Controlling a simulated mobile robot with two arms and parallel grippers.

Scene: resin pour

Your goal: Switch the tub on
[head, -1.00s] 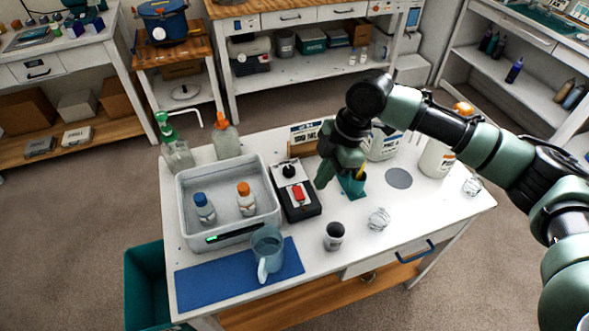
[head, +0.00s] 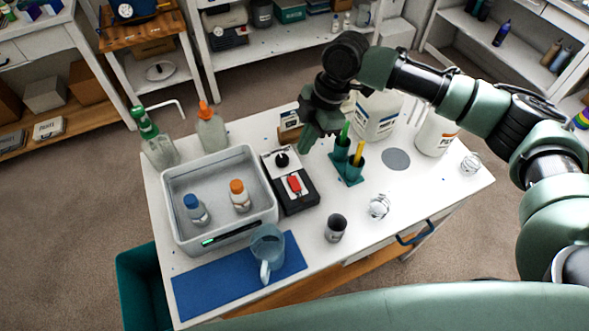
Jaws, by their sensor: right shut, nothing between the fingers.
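The grey tub (head: 178,218) stands on the left of the white table, with a white bottle with a blue cap (head: 196,211) and one with an orange cap (head: 239,198) inside. A small display on its front wall shows green. Just right of the tub is a black and white box (head: 299,203) with a red switch (head: 295,185) and a black knob (head: 282,160). My right gripper (head: 304,148) is shut and empty, pointing down, behind and right of the knob; whether it touches anything cannot be told. My left gripper is not in view.
A green holder (head: 349,175) with a green and a yellow stick stands right of the box. A dark cup (head: 336,228), a blue jug (head: 267,246) and a blue mat (head: 205,294) are in front. White jugs (head: 378,118) and spray bottles (head: 211,131) stand at the back.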

